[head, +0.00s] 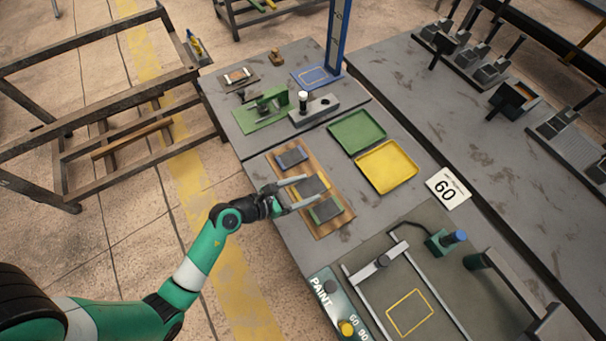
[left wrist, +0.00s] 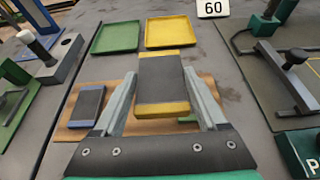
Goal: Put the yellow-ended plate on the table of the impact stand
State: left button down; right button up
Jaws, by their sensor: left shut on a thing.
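The yellow-ended plate (head: 313,187) is dark grey with a yellow band at each end. It also shows in the left wrist view (left wrist: 161,82), between the two fingers. My left gripper (head: 309,188) is shut on its sides, over the middle of a wooden board (head: 331,227). I cannot tell how high the plate is above the board. The impact stand has a blue post (head: 338,40) and, at its foot, a blue table (head: 303,70) with a yellow outline; it stands at the far end of the bench and is empty. My right gripper is not in view.
A blue-ended plate (head: 291,157) and a green-ended plate (head: 326,209) lie on the board. Empty green (head: 356,132) and yellow (head: 386,165) trays lie beside it. A green fixture (head: 262,116) and a grey block (head: 314,109) stand between the board and the blue table.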

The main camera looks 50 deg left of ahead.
pick_arm(q)
jog(key=s+d+r+p, duration=0.3)
jog(key=s+d, duration=0.1)
jog(key=d, duration=0.2)
jog(key=shift+s, duration=0.35)
